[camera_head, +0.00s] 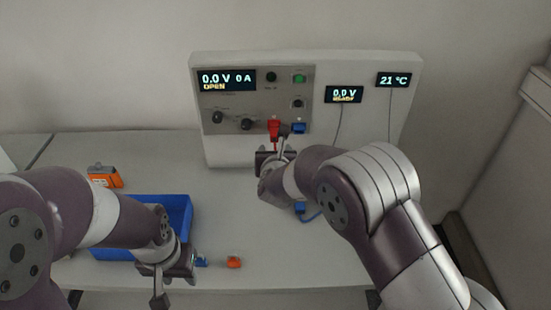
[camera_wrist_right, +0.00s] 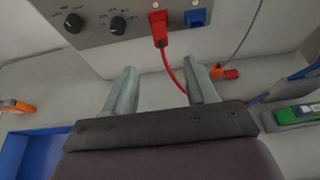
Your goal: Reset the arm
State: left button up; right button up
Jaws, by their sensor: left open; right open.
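My right gripper (camera_wrist_right: 162,90) is open and empty in front of the cycler panel (camera_head: 258,105). A red plug (camera_wrist_right: 158,27) sits in the panel just beyond its fingertips, with a red cable hanging between and beyond the fingers. In the head view the right gripper (camera_head: 275,160) is just below the red plug, and its fingers are partly hidden by the wrist. My left gripper (camera_head: 165,285) is open at the front left of the table, near the blue bin. Its fingertips are only partly in view.
A blue bin (camera_head: 183,203) stands behind my left gripper, with an orange item (camera_head: 104,176) behind it. A small orange piece (camera_head: 233,262) lies near the front edge. A blue plug (camera_wrist_right: 195,17) sits beside the red one. A green block (camera_wrist_right: 299,114) is at the right. The table's middle is clear.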

jog(key=s+d+f+m+g+h, duration=0.2)
jog(key=s+d+f+m+g, duration=0.2)
jog(key=s+d+m, duration=0.35)
jog(key=s+d+f+m+g+h, duration=0.2)
jog(key=s+d+f+m+g, duration=0.25)
jog(key=s+m, duration=0.55)
jog(key=s+d+r+m+g+y, duration=0.1)
jog(key=s+d+m+g+y, duration=0.1)
jog(key=s+m, duration=0.4)
jog(key=s+d+r+m+g+y, duration=0.1)
jog(key=s+m, duration=0.5)
jog(key=m, duration=0.6)
jog(key=shift+s+d+r+g+y, duration=0.2)
jog(key=shift+d+r+g+y, duration=0.25)
jog(key=shift+d, duration=0.5)
